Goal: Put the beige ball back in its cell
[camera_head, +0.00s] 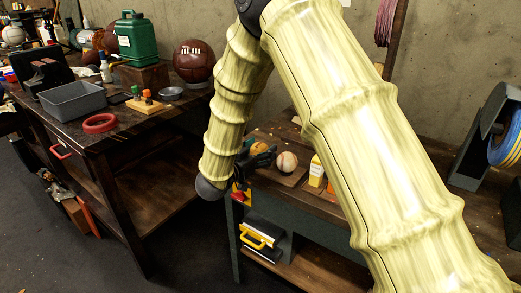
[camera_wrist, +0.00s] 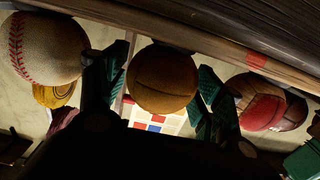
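A tan-brown ball with dark seams, the nearest match to the beige ball, is in the middle of the wrist view (camera_wrist: 162,82). In the head view an orange-tan ball (camera_head: 251,146) shows small beside my dark gripper (camera_head: 260,160), over the right bench. In the wrist view the green-padded fingers of my gripper (camera_wrist: 165,85) stand on either side of the tan ball, spread to about its width. I cannot tell whether the pads touch it. No cell is clearly recognisable.
A pale ball with red stitching (camera_wrist: 45,48) is close on the left in the wrist view, with a red ball (camera_wrist: 262,105) on the right. In the head view a pale ball (camera_head: 287,162) and a yellow-orange carton (camera_head: 316,171) stand near my gripper.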

